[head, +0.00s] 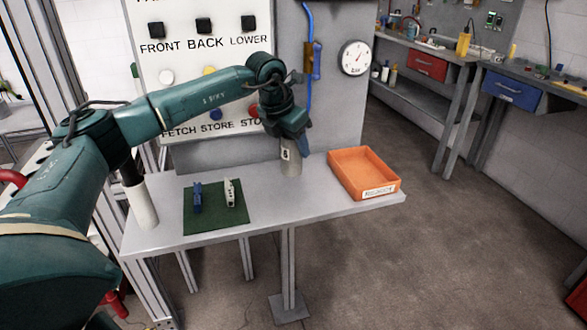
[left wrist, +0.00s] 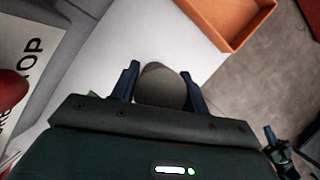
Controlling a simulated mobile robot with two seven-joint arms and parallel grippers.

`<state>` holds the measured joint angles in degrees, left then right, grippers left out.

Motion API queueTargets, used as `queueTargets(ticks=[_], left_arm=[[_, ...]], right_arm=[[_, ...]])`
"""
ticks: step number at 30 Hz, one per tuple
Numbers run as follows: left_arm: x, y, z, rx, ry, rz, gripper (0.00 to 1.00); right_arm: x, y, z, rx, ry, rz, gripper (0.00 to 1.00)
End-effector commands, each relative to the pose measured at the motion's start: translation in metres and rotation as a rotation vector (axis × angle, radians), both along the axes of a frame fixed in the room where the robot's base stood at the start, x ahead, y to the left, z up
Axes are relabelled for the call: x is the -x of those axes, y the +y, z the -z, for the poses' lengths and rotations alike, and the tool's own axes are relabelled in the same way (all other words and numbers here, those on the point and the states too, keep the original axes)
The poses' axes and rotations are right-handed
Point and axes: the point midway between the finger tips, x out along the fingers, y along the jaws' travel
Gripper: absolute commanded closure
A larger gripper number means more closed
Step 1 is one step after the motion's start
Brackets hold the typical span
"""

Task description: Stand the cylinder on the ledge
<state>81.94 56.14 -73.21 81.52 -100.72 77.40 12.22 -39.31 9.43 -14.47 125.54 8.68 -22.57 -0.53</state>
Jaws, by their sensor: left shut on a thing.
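The grey cylinder (head: 291,168) is upright at the back of the grey ledge (head: 265,205), close to the panel's side. I cannot tell whether its base touches the ledge. My left gripper (head: 291,150) points down from above and is shut on the cylinder's upper part, hiding its top in the head view. In the left wrist view the cylinder's round end (left wrist: 161,84) sits between the two blue fingers of my left gripper (left wrist: 160,92).
An orange tray (head: 334,167) stands to the right on the ledge. A green mat (head: 216,222) with a blue piece (head: 197,197) and a pale piece (head: 230,193) lies to the left. A button panel (head: 180,55) and a gauge (head: 355,58) rise behind. The front middle of the ledge is bare.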

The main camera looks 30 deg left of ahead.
Motion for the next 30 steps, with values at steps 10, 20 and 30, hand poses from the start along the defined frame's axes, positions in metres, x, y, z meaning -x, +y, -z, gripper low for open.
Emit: queueTargets(ticks=[10, 20, 30], left_arm=[[0.000, -0.001, 0.045, 0.002, -0.001, 0.002, 0.92], [-0.001, -0.001, 0.053, 0.002, -0.005, 0.003, 0.92], [0.000, -0.001, 0.057, 0.001, -0.001, 0.004, 0.39]], right_arm=[[0.000, 0.000, 0.001, 0.000, 0.002, 0.001, 1.00], [0.000, 0.000, 0.001, 0.001, 0.003, 0.001, 1.00], [0.000, 0.000, 0.002, 0.001, 0.000, 0.002, 1.00]])
